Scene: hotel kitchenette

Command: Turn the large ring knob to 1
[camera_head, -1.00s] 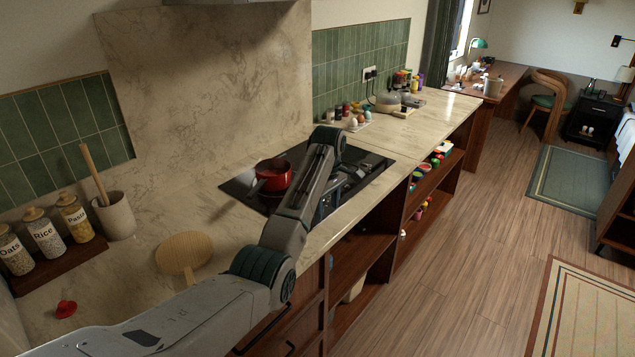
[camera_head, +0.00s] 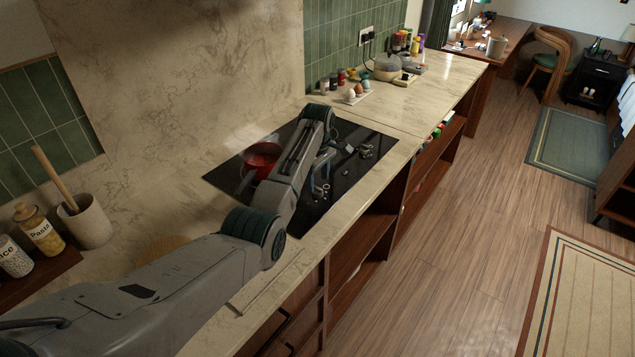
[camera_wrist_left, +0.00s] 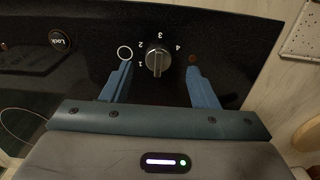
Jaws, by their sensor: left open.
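A grey round knob (camera_wrist_left: 158,60) with a raised grip bar stands on the black cooktop in the left wrist view. The numbers 1 to 4 run around it, and a large white ring mark (camera_wrist_left: 125,53) is at its left. The bar runs roughly up and down in the picture; which mark it points at is hard to tell. My left gripper (camera_wrist_left: 161,85) is open, its blue fingers to either side of and below the knob, apart from it. In the head view, my left gripper (camera_head: 324,168) is over the cooktop (camera_head: 345,184), partly hidden by its arm. My right gripper is out of view.
A red pot (camera_head: 260,160) sits on the cooktop behind my arm. Other small knobs or fittings (camera_head: 366,151) are on the cooktop to the right. A Lock button (camera_wrist_left: 59,40) is at the upper left in the wrist view. Eggs and jars stand further along the counter (camera_head: 425,85).

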